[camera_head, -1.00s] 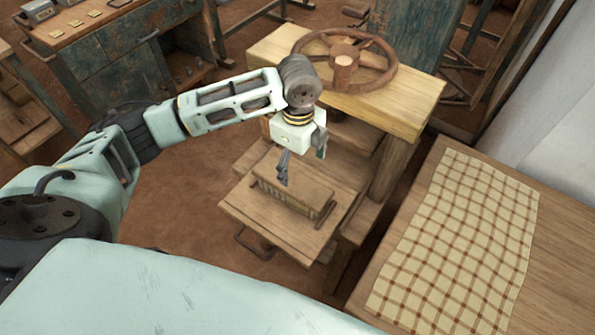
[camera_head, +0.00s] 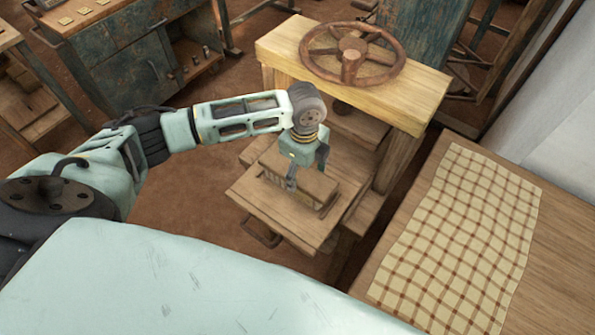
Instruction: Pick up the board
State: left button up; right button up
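The board (camera_head: 314,189) is a brown wooden slab with a ribbed near side. It lies on the low wooden shelf (camera_head: 275,218) of the wheel stand. My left gripper (camera_head: 306,168) points down at the middle of the board. Its dark fingers are apart, one in front of the board's near side and the other towards the far side. I cannot tell whether they touch the board. The board rests on the shelf. My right gripper is out of view.
The stand's thick top (camera_head: 420,98) and rusty spoked wheel (camera_head: 352,56) rise just behind the gripper. A table (camera_head: 556,255) with a checked cloth (camera_head: 455,235) is at the right. A worn blue-green cabinet (camera_head: 128,72) stands at the back left. Bare floor lies left of the shelf.

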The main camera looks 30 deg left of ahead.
pick_arm(q)
jog(key=shift+r, duration=0.1)
jog(key=c, duration=0.9)
